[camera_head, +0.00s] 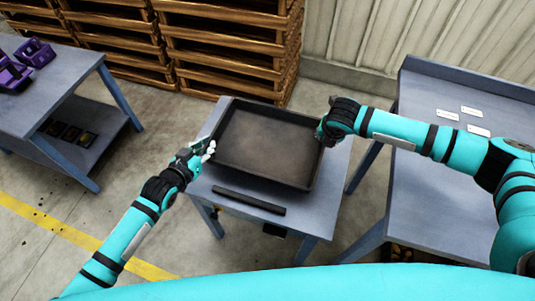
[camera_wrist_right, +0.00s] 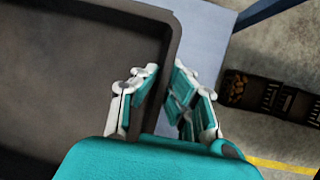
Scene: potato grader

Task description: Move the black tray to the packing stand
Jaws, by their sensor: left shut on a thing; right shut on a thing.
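The black tray (camera_head: 262,140) is empty and lies level over a small grey-blue table (camera_head: 217,187); I cannot tell whether it rests on the top or hangs just above it. My left gripper (camera_head: 207,150) is shut on the tray's left wall. My right gripper (camera_head: 322,130) is at the opposite wall, its fingers mostly hidden by the wrist. In the right wrist view the right gripper (camera_wrist_right: 168,98) is shut with the tray's rim (camera_wrist_right: 172,50) between its fingers. I cannot tell which table is the packing stand.
A dark bar (camera_head: 248,200) lies on the small table's front part. A bench (camera_head: 440,190) with several white labels is at right. A table (camera_head: 50,85) with purple crates (camera_head: 35,53) is at left. Wooden pallets (camera_head: 225,45) are stacked behind. Open floor lies left of the small table.

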